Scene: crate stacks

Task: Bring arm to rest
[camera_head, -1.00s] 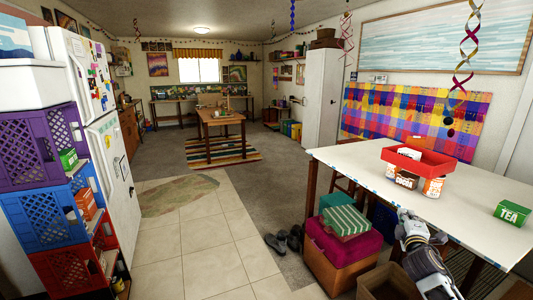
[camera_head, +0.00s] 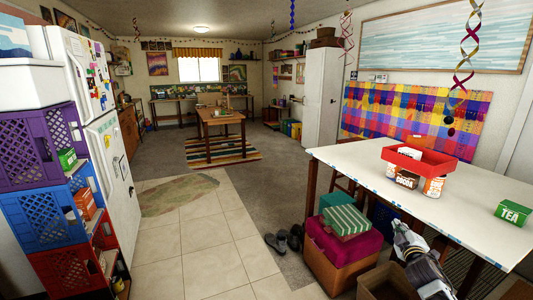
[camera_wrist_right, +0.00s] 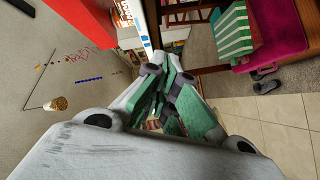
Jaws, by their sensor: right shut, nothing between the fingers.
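My right gripper (camera_head: 403,228) is low in front of the near edge of the white table at the lower right, apart from everything on top. It is shut and empty. In the right wrist view its green-padded fingers (camera_wrist_right: 168,105) are together. My left gripper is in neither view.
The white table (camera_head: 340,155) holds a red tray (camera_head: 447,163) with several packages at it and a green tea box (camera_head: 513,212). A box with a magenta top (camera_head: 330,240) and an open cardboard box (camera_head: 378,285) stand near my right arm. Crate stacks (camera_head: 30,215) stand left. The tiled floor is clear.

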